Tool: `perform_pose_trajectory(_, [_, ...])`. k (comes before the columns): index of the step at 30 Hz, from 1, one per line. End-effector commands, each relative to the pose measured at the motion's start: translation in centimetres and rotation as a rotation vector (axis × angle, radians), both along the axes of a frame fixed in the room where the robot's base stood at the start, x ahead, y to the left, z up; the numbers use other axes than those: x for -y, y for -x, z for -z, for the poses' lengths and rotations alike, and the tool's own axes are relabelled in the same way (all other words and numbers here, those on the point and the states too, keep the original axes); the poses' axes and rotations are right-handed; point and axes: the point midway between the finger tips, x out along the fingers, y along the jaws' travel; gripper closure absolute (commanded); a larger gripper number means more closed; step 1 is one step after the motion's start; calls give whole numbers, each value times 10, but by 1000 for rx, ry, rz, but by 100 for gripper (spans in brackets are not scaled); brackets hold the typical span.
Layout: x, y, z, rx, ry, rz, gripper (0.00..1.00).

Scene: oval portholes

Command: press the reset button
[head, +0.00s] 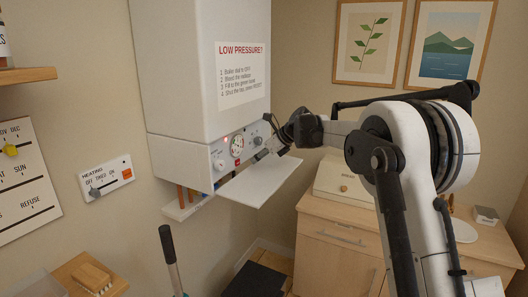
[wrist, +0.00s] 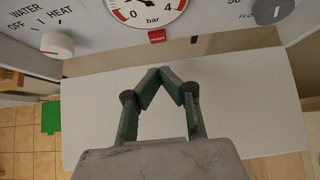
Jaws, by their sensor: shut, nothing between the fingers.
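The reset button (wrist: 157,36) is a small red block lettered RESET, just below the pressure gauge (wrist: 147,8) in the wrist view. It also shows as a small red patch under the gauge in the head view (head: 237,162). My gripper (wrist: 162,73) is shut and empty, its green-padded fingertips meeting in a point. The tips appear a little below the button in the wrist view, apart from it. In the head view my gripper (head: 273,134) is in front of the right part of the white boiler's (head: 185,60) control panel. I cannot tell the exact gap.
A white flap (head: 262,182) hangs open below the panel, under my gripper. A water/heat dial (wrist: 57,45) is left of the button and a grey flow dial (wrist: 272,10) is right. A wooden cabinet (head: 340,235) with a cream box (head: 342,187) stands at right.

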Motion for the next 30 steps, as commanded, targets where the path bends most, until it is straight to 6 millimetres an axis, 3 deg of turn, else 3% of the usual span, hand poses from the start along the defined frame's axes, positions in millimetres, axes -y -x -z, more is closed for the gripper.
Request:
perform_pose_trajectory(3, [-15,-8,14,1,1,-3,100])
perform_pose_trajectory(10, [-40,-23,14,0,1,-2,100])
perform_pose_trajectory(26, [-48,-29,15,0,1,-1,100])
perform_pose_trajectory(30, [-60,-35,17,0,0,-3,100])
